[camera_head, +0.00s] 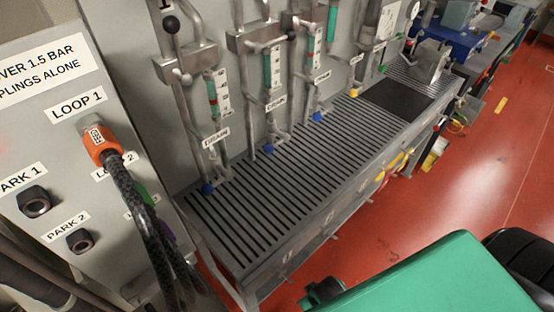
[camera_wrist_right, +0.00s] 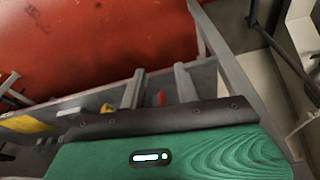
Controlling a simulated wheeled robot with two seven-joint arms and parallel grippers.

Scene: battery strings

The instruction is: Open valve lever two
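Several upright pipe strings with valve blocks stand along the grey wall panel in the head view. The first valve block (camera_head: 180,62) has a lever with a black ball knob (camera_head: 170,24) pointing up. The second valve block (camera_head: 262,38) is to its right, with dark fittings near it; I cannot make out its lever's position or number. In the right wrist view my right gripper (camera_wrist_right: 160,88) shows as two grey fingers apart beyond a green housing, with nothing seen held. My green right arm part (camera_head: 430,285) is at lower right in the head view, away from the valves. My left gripper is out of view.
A slotted grey grating bench (camera_head: 270,200) runs below the strings, with blue drain knobs (camera_head: 207,188) above it. An orange coupling (camera_head: 100,143) with a black braided hose sits in LOOP 1 on the left panel. The red floor (camera_head: 470,170) is open at right.

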